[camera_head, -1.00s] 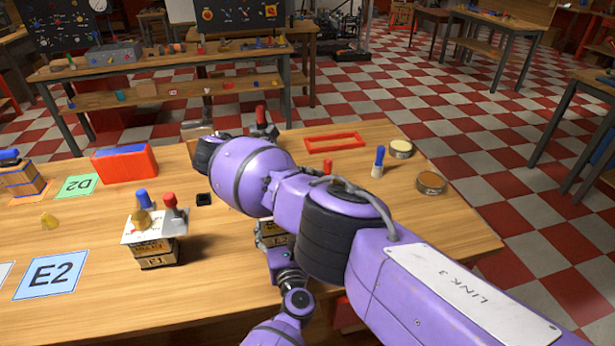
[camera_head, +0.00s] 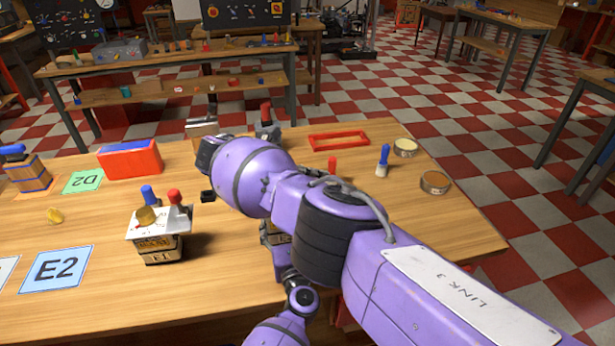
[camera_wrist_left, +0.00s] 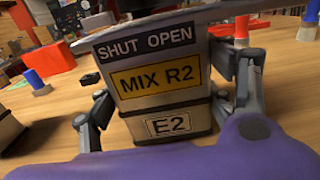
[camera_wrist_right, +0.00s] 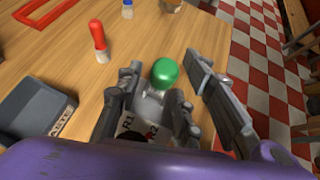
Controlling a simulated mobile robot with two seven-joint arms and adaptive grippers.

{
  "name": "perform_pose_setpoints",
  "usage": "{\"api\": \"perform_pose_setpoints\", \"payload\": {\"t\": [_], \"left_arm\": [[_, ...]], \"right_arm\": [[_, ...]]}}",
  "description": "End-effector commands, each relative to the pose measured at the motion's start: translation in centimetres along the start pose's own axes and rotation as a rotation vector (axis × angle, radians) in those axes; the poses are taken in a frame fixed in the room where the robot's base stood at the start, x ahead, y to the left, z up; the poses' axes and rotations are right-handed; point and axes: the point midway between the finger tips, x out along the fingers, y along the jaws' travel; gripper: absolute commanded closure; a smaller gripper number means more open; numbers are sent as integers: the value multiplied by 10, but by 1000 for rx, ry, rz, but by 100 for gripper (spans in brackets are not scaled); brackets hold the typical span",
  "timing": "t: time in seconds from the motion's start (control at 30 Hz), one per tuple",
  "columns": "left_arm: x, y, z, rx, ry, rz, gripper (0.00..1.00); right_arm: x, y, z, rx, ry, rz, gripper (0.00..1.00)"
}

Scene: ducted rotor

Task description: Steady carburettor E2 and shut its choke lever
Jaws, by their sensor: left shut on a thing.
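Carburettor E2 (camera_wrist_left: 165,75) fills the middle of the left wrist view, with a SHUT OPEN label, a yellow MIX R2 label and an E2 tag. My left gripper (camera_wrist_left: 172,105) is shut on its body, one finger at each side. In the right wrist view a green knob (camera_wrist_right: 165,72) stands over a plate (camera_wrist_right: 145,125) marked R1 and R2. My right gripper (camera_wrist_right: 170,105) is open, its fingers spread at either side of the plate, just short of the knob. The choke lever cannot be made out clearly. My purple arm hides most of E2 in the head view.
A red-and-blue box (camera_head: 130,159), a red frame (camera_head: 338,140), a brush (camera_head: 382,165) and round tins (camera_head: 435,182) lie around. A grey waste tray (camera_wrist_right: 50,115) is close left of my right gripper.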

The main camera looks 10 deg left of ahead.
Motion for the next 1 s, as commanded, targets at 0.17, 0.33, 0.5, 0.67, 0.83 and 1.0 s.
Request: {"api": "perform_pose_setpoints", "payload": {"t": [0.17, 0.33, 0.5, 0.67, 0.83, 1.0], "left_arm": [[0, 2, -1, 0, 1, 4, 62], [0, 3, -1, 0, 1, 5, 62], [0, 3, -1, 0, 1, 6, 62], [0, 3, -1, 0, 1, 6, 62], [0, 3, -1, 0, 1, 6, 62], [0, 3, -1, 0, 1, 6, 62]], "right_arm": [[-18, 1, 0, 0, 1, 3, 65], [-54, 0, 0, 0, 0, 4, 65], [-89, 0, 0, -1, 1, 3, 65], [-111, 0, 0, 0, 1, 2, 65], [-119, 0, 0, -1, 2, 1, 65], [-119, -1, 0, -1, 2, 1, 65]]}}
